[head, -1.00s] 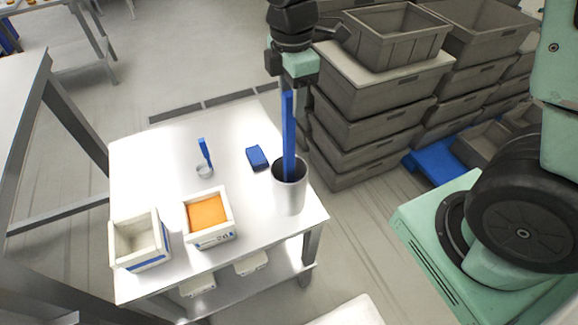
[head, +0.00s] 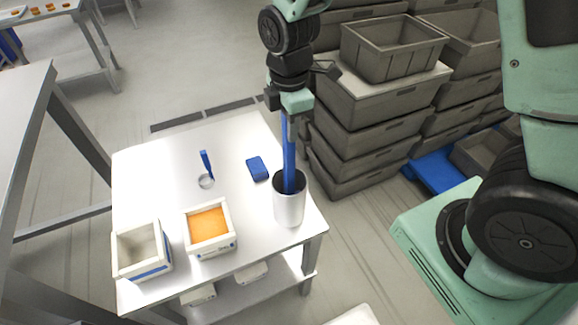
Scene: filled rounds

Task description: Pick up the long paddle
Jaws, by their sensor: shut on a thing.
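The long paddle (head: 289,155) is a blue, upright flat bar. Its lower end is inside a white cylindrical holder (head: 289,208) with a dark inside, at the front right of the white table. My gripper (head: 289,109) is above the holder, shut on the upper end of the paddle. The paddle's bottom is hidden in the holder.
On the white table (head: 150,190) stand an empty white box (head: 128,275), a white box with orange contents (head: 210,251), a blue block (head: 257,168) and a small ring with a blue handle (head: 206,166). Stacked grey crates (head: 365,125) stand close behind on the right.

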